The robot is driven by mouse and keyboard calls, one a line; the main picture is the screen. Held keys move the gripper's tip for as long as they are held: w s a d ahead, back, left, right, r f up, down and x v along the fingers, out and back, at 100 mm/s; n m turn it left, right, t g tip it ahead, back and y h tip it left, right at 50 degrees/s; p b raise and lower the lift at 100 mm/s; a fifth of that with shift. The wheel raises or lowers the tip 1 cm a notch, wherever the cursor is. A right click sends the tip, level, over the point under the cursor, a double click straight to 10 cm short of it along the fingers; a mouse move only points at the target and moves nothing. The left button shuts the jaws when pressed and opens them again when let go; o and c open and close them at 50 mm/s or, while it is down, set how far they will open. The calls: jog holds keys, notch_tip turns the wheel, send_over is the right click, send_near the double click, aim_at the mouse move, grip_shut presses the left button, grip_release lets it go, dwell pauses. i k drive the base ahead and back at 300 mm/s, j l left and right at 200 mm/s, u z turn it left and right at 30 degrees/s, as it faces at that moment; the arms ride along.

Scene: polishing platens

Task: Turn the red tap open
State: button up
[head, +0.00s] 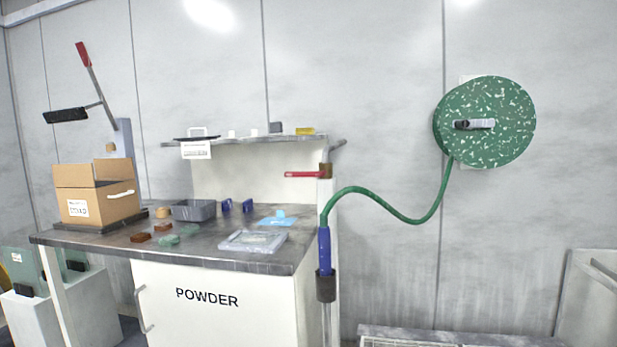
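The red tap (302,174) is a red lever handle lying level and pointing left from a brown valve body (325,170). My gripper is not in view, and nothing covers the red handle.
A grey-topped bench (215,258) marked POWDER bears an open cardboard box (95,195), a grey tray (194,210) and small items. A shelf (240,138) ends close to the tap. A red-handled lever arm (91,75) stands at left. Wall space right of the tap is open.

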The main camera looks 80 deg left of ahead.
aim_at(300, 174)
jog(key=u, duration=2.15)
